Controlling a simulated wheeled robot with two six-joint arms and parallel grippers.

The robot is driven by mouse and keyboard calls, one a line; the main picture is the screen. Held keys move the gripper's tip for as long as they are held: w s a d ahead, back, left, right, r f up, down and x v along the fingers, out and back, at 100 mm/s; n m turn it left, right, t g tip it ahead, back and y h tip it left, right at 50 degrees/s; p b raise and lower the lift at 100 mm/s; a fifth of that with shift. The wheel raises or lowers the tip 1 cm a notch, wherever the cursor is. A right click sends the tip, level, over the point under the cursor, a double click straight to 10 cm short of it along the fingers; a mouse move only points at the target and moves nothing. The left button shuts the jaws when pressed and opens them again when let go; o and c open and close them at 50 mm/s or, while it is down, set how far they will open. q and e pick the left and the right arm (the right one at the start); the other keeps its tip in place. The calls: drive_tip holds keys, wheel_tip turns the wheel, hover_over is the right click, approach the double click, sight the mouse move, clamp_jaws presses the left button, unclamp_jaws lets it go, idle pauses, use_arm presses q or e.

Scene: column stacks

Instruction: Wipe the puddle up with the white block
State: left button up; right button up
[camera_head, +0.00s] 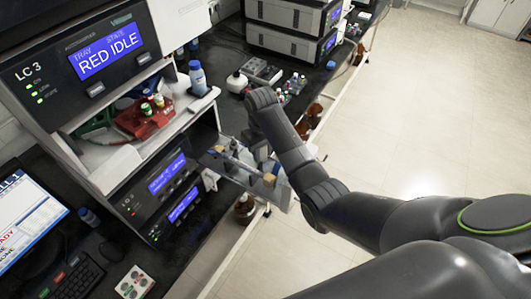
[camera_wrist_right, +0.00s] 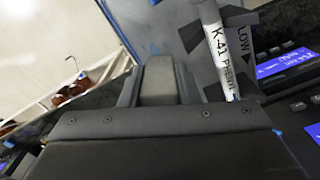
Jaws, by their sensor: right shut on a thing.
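My right gripper (camera_head: 262,152) reaches down beside the front of the LC stack, partly hidden by its own wrist. In the right wrist view its dark fingers (camera_wrist_right: 158,85) are shut on a pale grey block-like piece, which looks like the white block (camera_wrist_right: 159,78) in shade. A grey plate (camera_head: 226,166) with a slim column across it juts out from the stack, close to the gripper. The column (camera_wrist_right: 217,50), marked K-41, also shows in the right wrist view. I cannot make out the puddle. My left gripper is not in view.
The LC stack (camera_head: 111,57) with lit screens stands at left. A red rack (camera_head: 140,118) and a blue-capped bottle (camera_head: 198,78) sit on its shelf. Brown bottles (camera_head: 244,208) stand low beside the bench edge. The floor (camera_head: 440,110) at right is clear.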

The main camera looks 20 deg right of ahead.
drive_tip(key=shift+w+a, duration=0.4)
drive_tip(key=shift+w, duration=0.15)
drive_tip(key=shift+s+d+p, duration=0.2)
drive_tip(key=shift+s+d, duration=0.5)
drive_tip(key=shift+s, duration=0.2)
drive_tip(key=shift+s+d+p, duration=0.2)
drive_tip(key=shift+s+d, duration=0.5)
drive_tip(key=shift+s, duration=0.2)
drive_tip(key=shift+w+a+b, duration=0.3)
drive_tip(key=shift+w+a, duration=0.4)
drive_tip(key=shift+w, duration=0.2)
drive_tip(key=shift+w+a+b, duration=0.3)
drive_tip(key=shift+w+a, duration=0.4)
drive_tip(key=shift+w, duration=0.2)
drive_tip(key=shift+s+d+p, duration=0.65)
drive_tip(key=shift+s, duration=0.2)
drive_tip(key=shift+s+d, duration=0.7)
drive_tip(key=shift+s, duration=0.25)
drive_tip(key=shift+w+a+b, duration=0.3)
drive_tip(key=shift+w+a, duration=0.4)
drive_tip(key=shift+w, duration=0.2)
drive_tip(key=shift+w+a+b, duration=0.3)
drive_tip(key=shift+w+a, duration=0.35)
drive_tip(key=shift+w, duration=0.25)
drive_tip(key=shift+d, duration=0.15)
